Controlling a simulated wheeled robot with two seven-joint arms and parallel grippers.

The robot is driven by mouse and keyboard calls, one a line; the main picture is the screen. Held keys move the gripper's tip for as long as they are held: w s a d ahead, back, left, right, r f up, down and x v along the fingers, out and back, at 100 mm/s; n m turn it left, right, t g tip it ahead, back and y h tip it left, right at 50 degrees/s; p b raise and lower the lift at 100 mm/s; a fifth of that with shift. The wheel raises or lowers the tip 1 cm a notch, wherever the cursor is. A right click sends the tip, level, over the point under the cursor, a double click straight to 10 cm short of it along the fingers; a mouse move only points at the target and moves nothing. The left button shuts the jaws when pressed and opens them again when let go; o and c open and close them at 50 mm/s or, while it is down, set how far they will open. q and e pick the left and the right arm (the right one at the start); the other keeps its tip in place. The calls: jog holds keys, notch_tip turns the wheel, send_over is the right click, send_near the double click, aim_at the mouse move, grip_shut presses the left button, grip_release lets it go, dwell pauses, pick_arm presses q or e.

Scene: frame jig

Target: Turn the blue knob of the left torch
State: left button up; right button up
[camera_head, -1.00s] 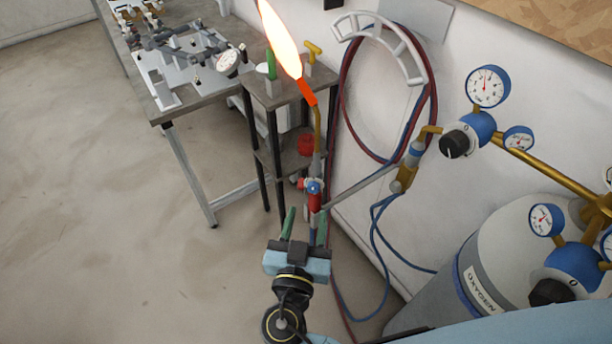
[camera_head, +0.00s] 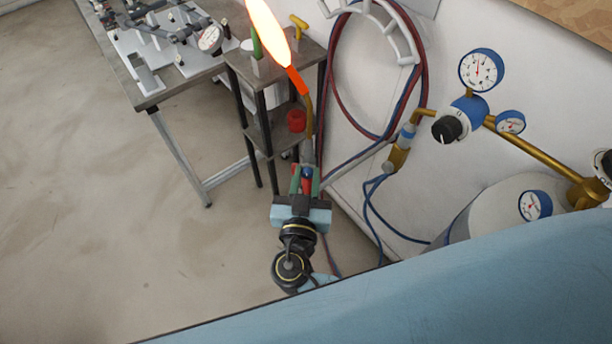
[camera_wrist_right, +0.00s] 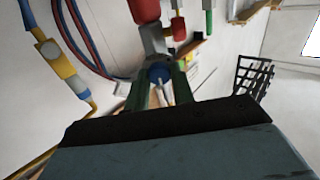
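In the right wrist view the blue knob (camera_wrist_right: 158,72) sits between the two green fingers of my right gripper (camera_wrist_right: 160,75). The fingers are close together and appear to touch the knob's sides. My left gripper is not in view.
A small stand (camera_head: 273,72) with a red object (camera_head: 297,120) is behind the torch. A workbench (camera_head: 150,92) is at the left. Hoses (camera_head: 424,100), gauges (camera_head: 481,70) and a gas cylinder (camera_head: 487,212) are at the right. The floor at left is clear.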

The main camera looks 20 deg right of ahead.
jog(key=c, duration=0.3)
jog(key=shift+c, duration=0.2)
jog(key=shift+f+n+b, duration=0.1)
jog(key=shift+n+b, duration=0.75)
jog(key=shift+n, duration=0.25)
jog(key=shift+n+b, duration=0.45)
jog(key=shift+n, duration=0.65)
jog(key=shift+n+b, duration=0.35)
jog(key=shift+n, duration=0.95)
jog(key=shift+a, duration=0.1)
jog(key=o, duration=1)
